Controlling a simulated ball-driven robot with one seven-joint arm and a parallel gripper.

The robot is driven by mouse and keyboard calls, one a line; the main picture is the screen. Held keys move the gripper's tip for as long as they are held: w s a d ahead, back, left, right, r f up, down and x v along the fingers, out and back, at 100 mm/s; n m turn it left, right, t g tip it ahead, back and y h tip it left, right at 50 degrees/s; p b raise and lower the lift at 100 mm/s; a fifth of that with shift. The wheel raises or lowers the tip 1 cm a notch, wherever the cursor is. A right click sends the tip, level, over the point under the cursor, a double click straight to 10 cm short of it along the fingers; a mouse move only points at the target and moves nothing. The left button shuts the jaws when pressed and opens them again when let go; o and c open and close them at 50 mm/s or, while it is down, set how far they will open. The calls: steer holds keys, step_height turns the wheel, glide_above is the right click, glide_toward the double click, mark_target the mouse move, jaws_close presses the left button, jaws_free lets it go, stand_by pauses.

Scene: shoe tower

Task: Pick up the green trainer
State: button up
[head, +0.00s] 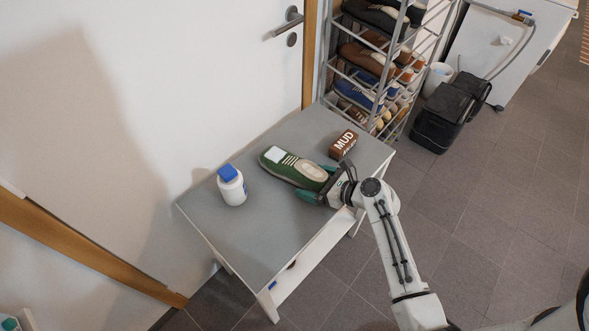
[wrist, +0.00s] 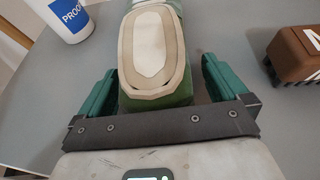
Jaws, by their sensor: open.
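My gripper (head: 328,182) is at the trainer's right end in the head view. In the wrist view my gripper (wrist: 158,82) is open, with one green finger on each side of the trainer. A gap shows between the trainer and each finger.
The grey table (head: 235,240) has free room at the front left. A shoe rack (head: 330,75) stands behind, with black bags (head: 445,115) beside it.

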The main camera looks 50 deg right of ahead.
mark_target(323, 177)
steer(key=shift+c, duration=0.4)
steer(key=c, duration=1.2)
steer(key=shift+r, duration=0.1)
steer(key=shift+r, duration=0.45)
step_height(323, 177, up, 2)
steer(key=shift+r+p, duration=0.2)
steer(key=shift+p, duration=0.25)
steer(key=r+v, duration=0.1)
steer(key=v, duration=0.4)
steer(key=w+r+v, duration=0.1)
steer(key=v, duration=0.5)
steer(key=r+v, duration=0.1)
steer(key=v, duration=0.4)
steer(key=shift+s+d+r, duration=0.1)
steer(key=shift+d+r, duration=0.05)
steer(key=shift+r, duration=0.1)
